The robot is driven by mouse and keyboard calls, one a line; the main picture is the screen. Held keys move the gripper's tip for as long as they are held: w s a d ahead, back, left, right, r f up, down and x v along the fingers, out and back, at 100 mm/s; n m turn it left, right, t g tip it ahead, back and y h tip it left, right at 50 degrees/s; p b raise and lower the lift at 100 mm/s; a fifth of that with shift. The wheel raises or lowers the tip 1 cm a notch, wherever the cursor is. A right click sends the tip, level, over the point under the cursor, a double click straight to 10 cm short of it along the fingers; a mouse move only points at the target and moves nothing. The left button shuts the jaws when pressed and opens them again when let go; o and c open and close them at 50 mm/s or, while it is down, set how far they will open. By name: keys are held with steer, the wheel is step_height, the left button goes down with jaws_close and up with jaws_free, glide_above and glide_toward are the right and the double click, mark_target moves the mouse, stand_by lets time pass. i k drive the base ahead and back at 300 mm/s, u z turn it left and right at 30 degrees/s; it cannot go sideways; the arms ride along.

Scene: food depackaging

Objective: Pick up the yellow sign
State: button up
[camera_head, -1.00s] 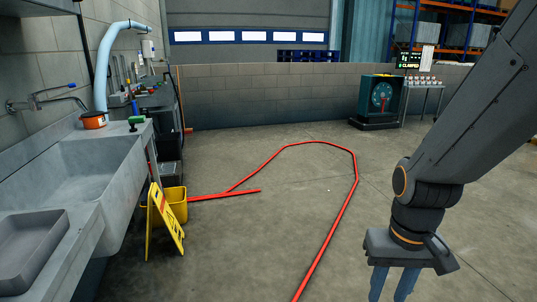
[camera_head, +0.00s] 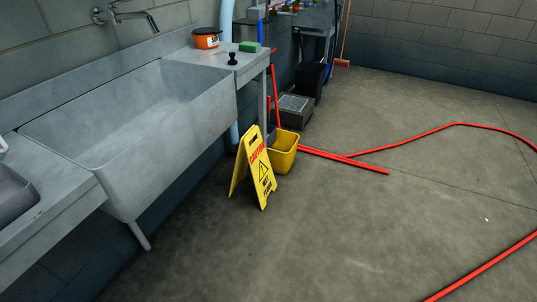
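The yellow sign (camera_head: 262,178) is an A-frame caution board with red and black markings. It stands upright on the concrete floor, near the middle of the head view, in front of the sink unit's right end. Its legs are spread, and its printed face is turned to the right and toward me. A yellow bucket (camera_head: 284,153) stands right behind it and is partly covered by it. My gripper is outside the head view now.
A large grey sink (camera_head: 170,140) runs along the left wall. An orange tub (camera_head: 207,38) and a green sponge (camera_head: 249,47) sit on its right ledge. A red hose (camera_head: 470,126) lies across the floor.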

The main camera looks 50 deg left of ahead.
mark_target(255, 154)
steer(key=u, duration=0.55)
steer(key=i, duration=1.3)
steer(key=u, duration=1.5)
steer(key=i, duration=0.75)
steer(key=u, duration=0.45)
